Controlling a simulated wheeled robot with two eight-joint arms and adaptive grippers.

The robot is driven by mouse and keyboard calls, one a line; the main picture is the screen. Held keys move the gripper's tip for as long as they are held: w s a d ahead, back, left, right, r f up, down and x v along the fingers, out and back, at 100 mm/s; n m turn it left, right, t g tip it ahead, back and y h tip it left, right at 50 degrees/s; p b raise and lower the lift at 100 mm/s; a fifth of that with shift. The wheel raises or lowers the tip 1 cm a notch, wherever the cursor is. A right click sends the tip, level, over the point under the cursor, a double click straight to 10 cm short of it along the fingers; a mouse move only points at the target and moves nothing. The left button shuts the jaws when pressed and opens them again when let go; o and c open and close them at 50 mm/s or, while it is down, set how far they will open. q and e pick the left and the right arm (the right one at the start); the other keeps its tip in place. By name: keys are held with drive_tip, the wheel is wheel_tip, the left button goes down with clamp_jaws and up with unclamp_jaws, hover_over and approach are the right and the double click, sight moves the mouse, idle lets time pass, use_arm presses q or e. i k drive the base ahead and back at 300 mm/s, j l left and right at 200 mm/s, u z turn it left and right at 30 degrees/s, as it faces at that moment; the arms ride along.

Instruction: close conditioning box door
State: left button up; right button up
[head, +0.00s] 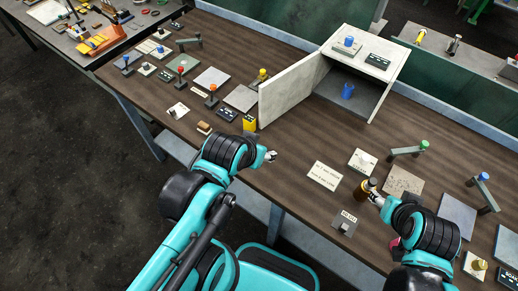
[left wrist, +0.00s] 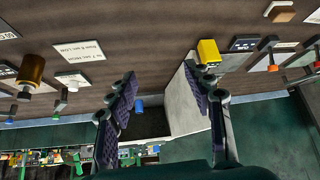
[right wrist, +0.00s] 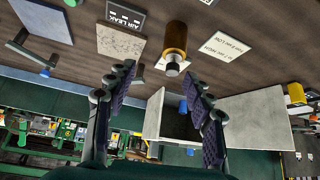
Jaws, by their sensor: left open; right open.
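The conditioning box (head: 391,95) is a pale box at the back of the table, with its front open and a blue cup-like item (head: 348,91) inside. Its door (head: 291,88) stands wide open, swung out toward the front left. The door also shows in the left wrist view (left wrist: 186,105) and in the right wrist view (right wrist: 252,115). My left gripper (head: 271,156) is open and empty, in front of the door and apart from it. My right gripper (head: 376,199) is open beside a brown bottle (head: 363,190); the right wrist view shows nothing between its fingers.
A yellow block (head: 249,123) stands close to the door's lower front edge. Plates and knobbed fixtures crowd the table's left part. White cards (head: 324,175), a grey plate (head: 344,223) and fixtures lie at the right. The table before the box opening is clear.

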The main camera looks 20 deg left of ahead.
sight(277, 96)
drive_tip(key=i+j, duration=0.1)
drive_tip(key=j, duration=1.1)
drive_tip(key=j+z, duration=0.2)
drive_tip(key=j, duration=0.45)
drive_tip(key=j+z, duration=0.15)
drive_tip(key=j, duration=0.45)
drive_tip(key=k+j+z, duration=0.2)
drive_tip(key=j, duration=0.4)
drive_tip(key=j+z, duration=0.2)
drive_tip(key=j, duration=0.45)
drive_tip(key=z, duration=0.65)
drive_tip(key=l, duration=0.35)
drive_tip(key=i+l+z, duration=0.1)
drive_tip(key=l, duration=0.25)
